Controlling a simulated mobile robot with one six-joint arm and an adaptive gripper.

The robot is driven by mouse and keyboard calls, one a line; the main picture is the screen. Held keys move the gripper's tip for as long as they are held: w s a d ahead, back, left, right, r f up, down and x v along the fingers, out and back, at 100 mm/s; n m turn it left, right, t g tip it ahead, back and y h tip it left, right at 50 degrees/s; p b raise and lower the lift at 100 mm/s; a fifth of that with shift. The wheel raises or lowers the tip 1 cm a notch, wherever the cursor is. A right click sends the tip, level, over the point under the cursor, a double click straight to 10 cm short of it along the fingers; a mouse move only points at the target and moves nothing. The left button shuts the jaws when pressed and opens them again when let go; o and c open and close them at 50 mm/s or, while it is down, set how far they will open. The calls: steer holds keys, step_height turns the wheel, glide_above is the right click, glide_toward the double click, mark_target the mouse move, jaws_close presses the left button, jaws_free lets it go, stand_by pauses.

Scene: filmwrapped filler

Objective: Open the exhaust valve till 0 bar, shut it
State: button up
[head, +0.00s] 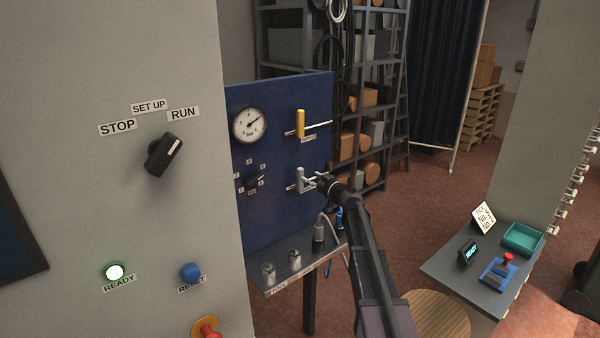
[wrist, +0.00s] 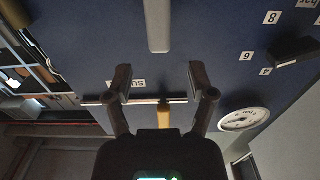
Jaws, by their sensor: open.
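The blue panel (head: 280,205) carries a round pressure gauge (head: 250,125); its needle points to the upper right, and the exact reading is too small to tell. The exhaust valve's grey lever (head: 300,175) stands upright across its pipe, below the yellow supply lever (head: 300,122). My gripper (head: 324,182) is open and close to the exhaust valve in the head view. In the upside-down wrist view, my gripper's fingers (wrist: 158,76) are apart with nothing gripped. The grey lever (wrist: 158,25) shows beyond the tips, and the yellow lever (wrist: 163,115) lies lower, partly hidden by my gripper.
A selector knob (head: 252,181) with numbered tags sits left of the valve. Below it, a grey shelf (head: 285,282) holds several fittings. A cabinet wall (head: 120,60) with a switch and buttons stands at left. A side table (head: 455,280) holds a teal tray (head: 523,238).

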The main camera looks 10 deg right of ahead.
mark_target(302, 172)
steer(key=x, duration=0.6)
steer(key=shift+w+a, duration=0.15)
steer(key=shift+w, duration=0.15)
jaws_close()
